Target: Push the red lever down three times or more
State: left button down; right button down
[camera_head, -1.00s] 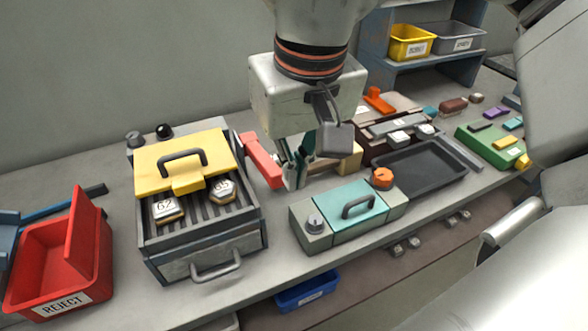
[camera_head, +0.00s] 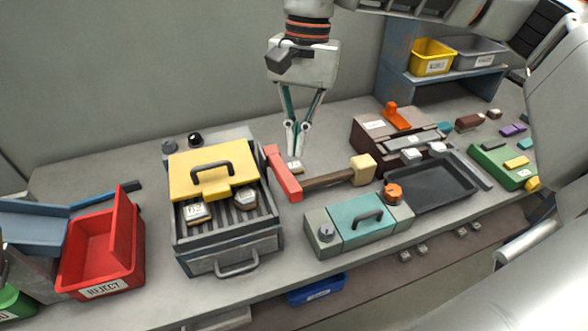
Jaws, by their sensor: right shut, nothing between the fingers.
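The red lever (camera_head: 283,174) juts out along the right side of the grey heater box (camera_head: 228,242) and slopes down toward the front. My right gripper (camera_head: 297,153) comes down from above, just behind and right of the lever. Its fingers are shut and empty, and they look apart from the lever. My left gripper is not in view.
A mallet with a pale head (camera_head: 362,169) lies right of the lever. A teal-topped box (camera_head: 350,226) stands in front of it. A red reject bin (camera_head: 104,281) is at left, a dark tray (camera_head: 432,193) at right. The bench behind the gripper is mostly clear.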

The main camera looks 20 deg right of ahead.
aim_at(294, 184)
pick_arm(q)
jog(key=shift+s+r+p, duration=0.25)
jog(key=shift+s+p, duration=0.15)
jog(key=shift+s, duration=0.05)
pick_arm(e)
jog(key=shift+w+d+f+m+g, duration=0.35)
jog(key=shift+w+d+m, duration=0.25)
jog(key=shift+w+m, duration=0.25)
jog(key=shift+f, duration=0.1)
